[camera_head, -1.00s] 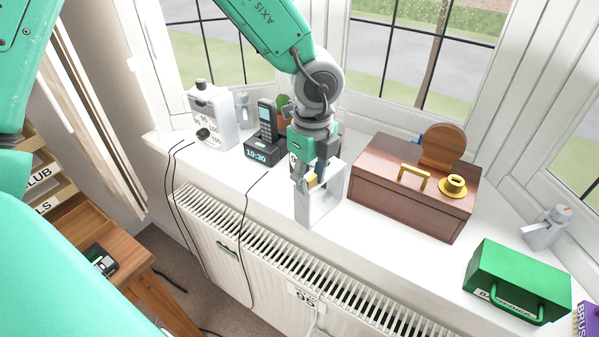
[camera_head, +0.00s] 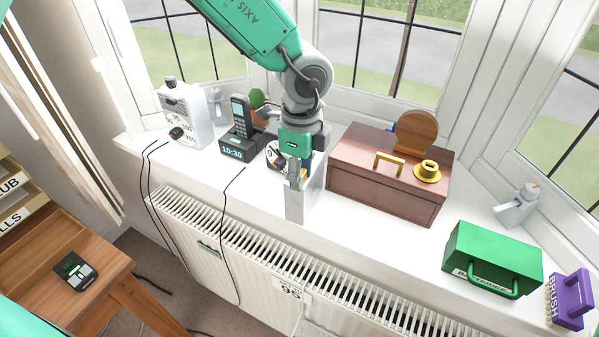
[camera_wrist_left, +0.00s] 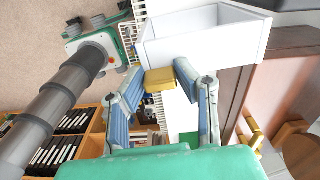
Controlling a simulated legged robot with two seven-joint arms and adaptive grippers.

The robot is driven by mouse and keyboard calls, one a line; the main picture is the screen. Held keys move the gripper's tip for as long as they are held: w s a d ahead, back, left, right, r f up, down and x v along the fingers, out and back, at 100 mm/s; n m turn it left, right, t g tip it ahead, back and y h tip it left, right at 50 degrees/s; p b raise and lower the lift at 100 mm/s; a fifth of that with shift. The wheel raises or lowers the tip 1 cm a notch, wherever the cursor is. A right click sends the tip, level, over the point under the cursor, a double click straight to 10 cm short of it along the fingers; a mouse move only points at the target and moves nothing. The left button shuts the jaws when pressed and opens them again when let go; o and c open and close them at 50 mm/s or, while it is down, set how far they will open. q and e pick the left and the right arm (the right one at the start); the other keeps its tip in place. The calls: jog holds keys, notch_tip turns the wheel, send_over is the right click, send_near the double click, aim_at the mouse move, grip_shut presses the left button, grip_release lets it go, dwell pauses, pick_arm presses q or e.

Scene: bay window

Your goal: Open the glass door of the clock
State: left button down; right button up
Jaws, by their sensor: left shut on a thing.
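The clock (camera_head: 274,156) stands on the windowsill, its pale dial partly hidden behind my left gripper. Its white-framed door (camera_head: 296,205) stands out from the dial toward the room, at an angle. The frame also shows in the left wrist view (camera_wrist_left: 205,45), just beyond the fingers. My left gripper (camera_head: 299,181) points down at the door and is shut on its yellow knob (camera_wrist_left: 159,79). The hinge is hidden. My right gripper is in neither view.
A phone on a dock (camera_head: 239,135) stands left of the clock, with a white canister (camera_head: 187,118) farther left. A brown wooden box (camera_head: 385,193) stands close on the right. A green case (camera_head: 492,258) is farther right. A radiator (camera_head: 245,255) runs below the sill.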

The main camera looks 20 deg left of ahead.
pick_arm(q)
jog(key=shift+w, duration=0.1)
jog(key=c, duration=1.2)
grip_release()
jog(key=shift+r, duration=0.45)
notch_tip(320, 180, up, 11)
jog(key=shift+w, duration=0.1)
